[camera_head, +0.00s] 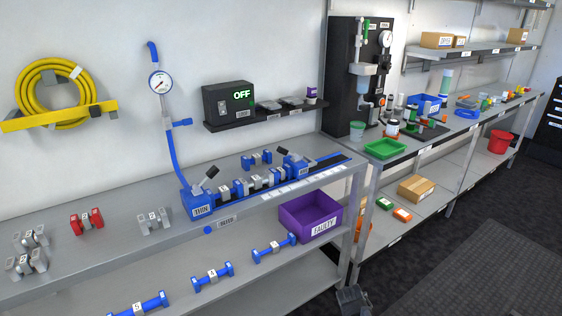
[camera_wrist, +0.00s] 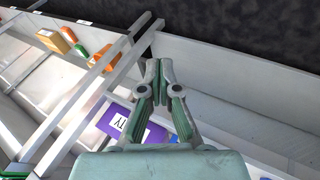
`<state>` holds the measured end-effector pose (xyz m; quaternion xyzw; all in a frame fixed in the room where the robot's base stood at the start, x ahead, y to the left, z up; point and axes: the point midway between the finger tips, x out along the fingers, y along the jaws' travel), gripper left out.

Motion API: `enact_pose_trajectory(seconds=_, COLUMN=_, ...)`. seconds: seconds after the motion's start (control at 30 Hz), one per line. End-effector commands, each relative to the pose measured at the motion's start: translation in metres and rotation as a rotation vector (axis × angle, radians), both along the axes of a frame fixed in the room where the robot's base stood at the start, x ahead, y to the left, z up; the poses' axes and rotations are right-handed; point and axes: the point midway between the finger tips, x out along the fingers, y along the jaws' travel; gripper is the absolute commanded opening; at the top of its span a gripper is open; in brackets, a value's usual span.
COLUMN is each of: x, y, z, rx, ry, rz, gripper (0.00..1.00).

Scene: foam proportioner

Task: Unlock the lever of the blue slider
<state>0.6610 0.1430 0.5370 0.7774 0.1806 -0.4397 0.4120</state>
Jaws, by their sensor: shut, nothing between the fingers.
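A blue fixture with a dark rail lies on the upper shelf of the grey workbench in the head view. A blue block labelled THIN (camera_head: 200,205) stands at its left end, with a black-tipped lever tilted up to the right. A second blue block (camera_head: 297,166) stands further right on the rail, with a black-tipped lever (camera_head: 282,153) tilted up to the left. I cannot tell which block is the slider or whether either lever is locked. My gripper (camera_wrist: 159,70) is shut and empty in the wrist view, away from the fixture.
A purple FAULTY bin (camera_head: 310,217) and several blue parts (camera_head: 212,276) sit on the lower shelf. A blue hose with a gauge (camera_head: 160,82) rises behind the THIN block. Red (camera_head: 87,222) and grey clamps stand at the left.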

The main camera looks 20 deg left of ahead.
Motion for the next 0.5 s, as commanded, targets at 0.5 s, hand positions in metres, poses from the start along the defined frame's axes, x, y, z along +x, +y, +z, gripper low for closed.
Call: enact_pose_trajectory(seconds=0.5, x=0.135, y=0.189, z=0.327, rx=-0.546, ry=-0.963, rz=0.878, gripper=0.0)
